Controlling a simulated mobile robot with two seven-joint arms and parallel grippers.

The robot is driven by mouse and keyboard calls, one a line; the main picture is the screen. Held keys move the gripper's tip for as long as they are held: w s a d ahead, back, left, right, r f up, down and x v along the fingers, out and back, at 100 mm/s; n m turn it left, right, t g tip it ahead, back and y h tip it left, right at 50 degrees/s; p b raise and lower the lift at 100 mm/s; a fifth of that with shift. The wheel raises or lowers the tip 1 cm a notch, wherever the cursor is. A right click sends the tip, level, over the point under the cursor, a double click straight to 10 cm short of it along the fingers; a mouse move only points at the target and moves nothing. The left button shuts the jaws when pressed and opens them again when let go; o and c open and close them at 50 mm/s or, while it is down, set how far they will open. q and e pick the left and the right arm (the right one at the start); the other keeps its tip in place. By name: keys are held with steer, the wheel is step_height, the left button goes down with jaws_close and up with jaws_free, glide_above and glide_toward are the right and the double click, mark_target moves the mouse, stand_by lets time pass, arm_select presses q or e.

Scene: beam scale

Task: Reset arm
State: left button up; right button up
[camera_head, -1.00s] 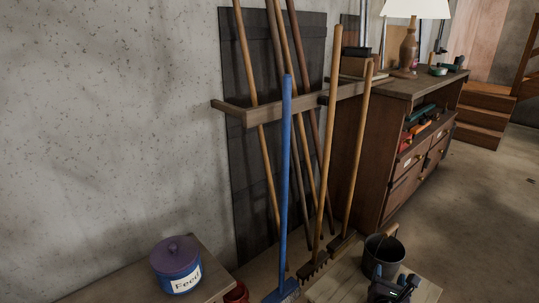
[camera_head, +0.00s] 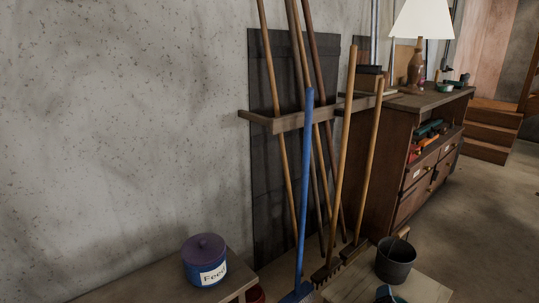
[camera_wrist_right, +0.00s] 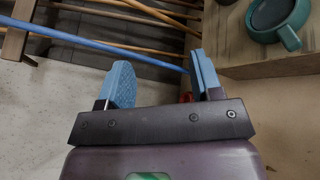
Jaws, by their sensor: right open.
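My right gripper (camera_wrist_right: 161,75) is open in the right wrist view, its two blue finger pads wide apart with nothing between them. A blue pole (camera_head: 305,190) leans at the rack in the head view; a blue pole (camera_wrist_right: 95,45) also crosses behind the fingers in the wrist view. My left gripper is not in view.
A teal mug (camera_wrist_right: 278,17) stands on a wooden surface (camera_wrist_right: 232,55) right of the fingers. A dark bucket (camera_head: 396,266), a Feed tin (camera_head: 204,262), long-handled tools at a wall rack (camera_head: 262,121), and a drawer cabinet (camera_head: 382,160) with a lamp (camera_head: 421,22) stand around.

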steer(key=s+a+r+m+g+y+p, duration=0.1)
steer(key=s+a+r+m+y+p, duration=0.15)
steer(key=s+m, duration=0.55)
steer(key=s+a+r+m+y+p, duration=0.2)
steer(key=s+a+r+m+y, duration=0.15)
steer(key=s+m, duration=0.45)
arm_select(q)
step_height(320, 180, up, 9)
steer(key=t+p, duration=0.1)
steer(key=p, duration=0.3)
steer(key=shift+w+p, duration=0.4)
arm_select(e)
steer(key=s+d+m+g, duration=0.1)
steer(key=s+m+g, duration=0.2)
steer(key=s, duration=1.9)
steer(key=shift+s+d+f+m+h, duration=0.15)
steer(key=shift+s+f+m+h, duration=0.25)
steer(key=shift+m, duration=0.6)
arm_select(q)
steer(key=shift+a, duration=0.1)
